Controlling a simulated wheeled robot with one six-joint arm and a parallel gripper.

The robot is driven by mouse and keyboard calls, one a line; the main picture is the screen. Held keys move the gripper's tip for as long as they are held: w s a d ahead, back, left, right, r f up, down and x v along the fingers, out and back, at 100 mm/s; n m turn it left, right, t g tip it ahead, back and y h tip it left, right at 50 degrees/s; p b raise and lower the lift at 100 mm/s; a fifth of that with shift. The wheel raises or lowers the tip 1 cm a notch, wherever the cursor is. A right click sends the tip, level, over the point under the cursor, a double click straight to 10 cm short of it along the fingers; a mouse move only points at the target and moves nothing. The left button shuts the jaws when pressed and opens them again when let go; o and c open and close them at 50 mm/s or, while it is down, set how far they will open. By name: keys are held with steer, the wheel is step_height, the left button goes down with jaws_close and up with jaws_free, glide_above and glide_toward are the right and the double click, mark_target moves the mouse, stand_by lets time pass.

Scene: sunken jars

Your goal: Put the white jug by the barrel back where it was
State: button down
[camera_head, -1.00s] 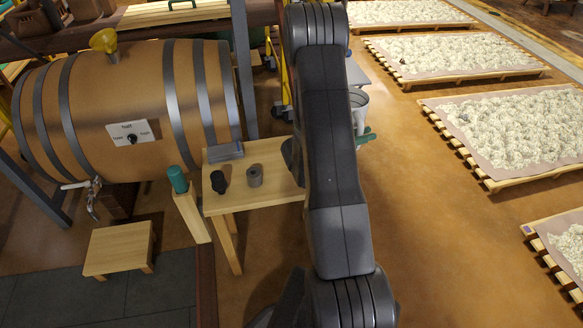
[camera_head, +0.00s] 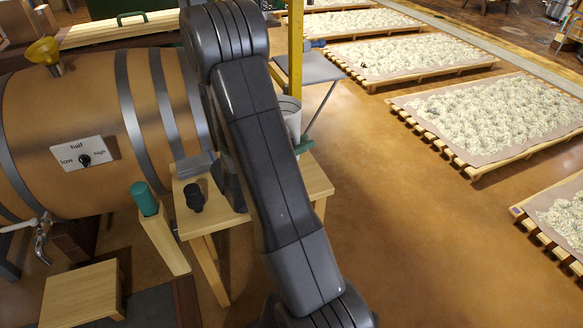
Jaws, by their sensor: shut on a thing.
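The white jug (camera_head: 291,112) shows just right of my arm, partly hidden behind it. It is pale and looks upright, near the back right of the small wooden table (camera_head: 316,182). I cannot tell whether it touches the table or hangs above it. My gripper (camera_head: 303,147) is mostly hidden behind my arm; only a green part by the jug's lower side shows, and it is shut on the jug. The big wooden barrel (camera_head: 95,130) with dark hoops lies on its side at the left.
A black fitting (camera_head: 194,197) stands on the small table. A yellow upright (camera_head: 295,50) and grey side table (camera_head: 318,67) are behind. The right floor is open before the pallets (camera_head: 500,115).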

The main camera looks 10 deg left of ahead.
steer(key=shift+f+b, duration=0.85)
steer(key=shift+f, duration=2.65)
steer(key=shift+f, duration=0.15)
steer(key=c, duration=1.3)
jaws_free()
steer(key=shift+c, duration=0.2)
steer(key=shift+a, duration=0.1)
steer(key=p+v, duration=0.1)
steer(key=v, duration=1.1)
